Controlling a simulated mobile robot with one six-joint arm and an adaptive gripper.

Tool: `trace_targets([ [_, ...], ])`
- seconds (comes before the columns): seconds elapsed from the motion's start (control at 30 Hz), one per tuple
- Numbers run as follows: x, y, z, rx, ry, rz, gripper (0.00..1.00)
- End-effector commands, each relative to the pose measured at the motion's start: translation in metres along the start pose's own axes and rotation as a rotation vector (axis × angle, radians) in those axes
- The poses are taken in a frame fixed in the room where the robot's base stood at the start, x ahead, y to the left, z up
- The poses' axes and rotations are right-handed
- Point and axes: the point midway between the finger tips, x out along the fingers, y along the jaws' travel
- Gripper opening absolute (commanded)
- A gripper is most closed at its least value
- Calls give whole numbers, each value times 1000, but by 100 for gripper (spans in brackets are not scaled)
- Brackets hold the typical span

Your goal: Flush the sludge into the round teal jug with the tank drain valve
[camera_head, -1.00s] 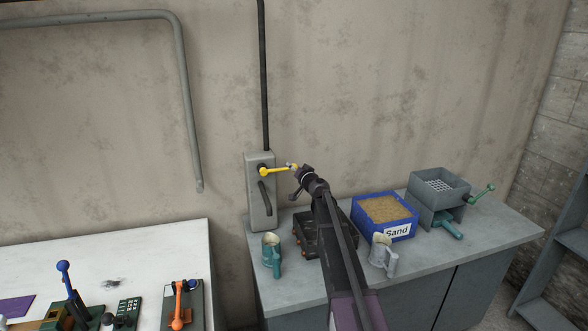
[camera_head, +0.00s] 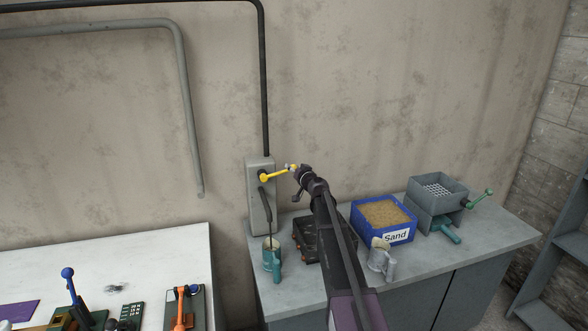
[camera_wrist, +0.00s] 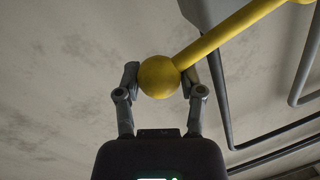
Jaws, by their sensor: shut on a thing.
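The grey tank drain valve box (camera_head: 260,220) is on the wall behind the bench. Its yellow lever (camera_head: 277,174) points right and slightly up. My gripper (camera_head: 293,168) is at the lever's right end; the wrist view shows its fingers (camera_wrist: 160,82) shut on the yellow ball knob (camera_wrist: 158,76), one on each side. A dark spout (camera_head: 266,203) bends down from the box. A thin dark line, apparently a stream, runs from the spout into the teal jug (camera_head: 272,260), which stands upright below. The fill inside the jug is too small to judge.
A dark tray (camera_head: 311,238) lies partly behind my arm. A pale grey jug (camera_head: 380,260), a blue sand box (camera_head: 385,222) and a grey hopper with a green crank (camera_head: 437,197) stand to the right. A white table with levers (camera_head: 150,262) is at the left.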

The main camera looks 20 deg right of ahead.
Motion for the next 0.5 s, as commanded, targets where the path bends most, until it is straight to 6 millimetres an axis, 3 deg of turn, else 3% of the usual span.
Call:
trace_targets([
  [0.1,1,-2,2,-5,-4,-5,0],
  [0.13,1,-2,2,-5,-4,-5,56],
  [0.23,1,-2,2,-3,-3,-5,86],
  [0.5,0,-1,1,-1,-2,-3,87],
])
